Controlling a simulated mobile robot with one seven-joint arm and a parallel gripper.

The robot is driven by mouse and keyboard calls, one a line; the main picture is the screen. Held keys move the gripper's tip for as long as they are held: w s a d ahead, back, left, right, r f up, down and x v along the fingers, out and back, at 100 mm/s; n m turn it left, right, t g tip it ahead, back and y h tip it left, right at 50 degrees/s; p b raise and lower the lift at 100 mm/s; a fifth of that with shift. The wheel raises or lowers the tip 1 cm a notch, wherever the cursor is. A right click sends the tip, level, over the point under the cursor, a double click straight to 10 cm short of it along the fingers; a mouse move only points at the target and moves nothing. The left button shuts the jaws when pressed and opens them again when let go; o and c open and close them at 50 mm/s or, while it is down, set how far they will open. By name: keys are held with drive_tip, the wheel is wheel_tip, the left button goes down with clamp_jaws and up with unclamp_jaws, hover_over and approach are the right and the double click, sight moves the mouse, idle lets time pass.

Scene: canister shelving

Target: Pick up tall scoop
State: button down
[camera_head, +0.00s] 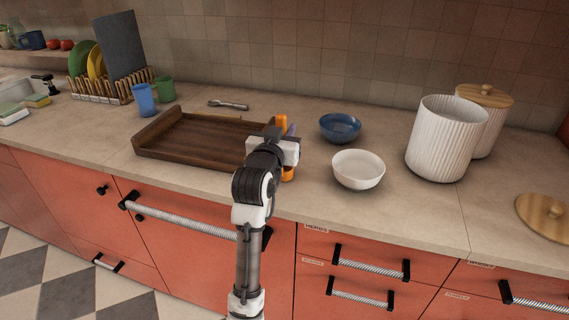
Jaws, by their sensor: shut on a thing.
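My gripper (285,148) is above the counter at the right end of the wooden tray, with orange fingers showing above and below its white body. It is shut on a thin purple-grey thing (292,130), which I take to be the tall scoop. Only a small part of it shows beside the upper finger. The gripper body hides the rest, so its shape and whether it touches the counter cannot be told.
A dark wooden tray (147,135) lies left of my gripper. A blue bowl (340,127) and a white bowl (358,169) stand close on the right. Further right are an open white canister (441,145), a lidded canister (489,131) and a loose wooden lid (543,213). A metal utensil (228,104) lies behind the tray.

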drive_tip(key=shift+r, duration=0.15)
wheel_tip(320, 180, up, 20)
drive_tip(key=b, duration=0.2)
idle(0.3)
idle(0.4)
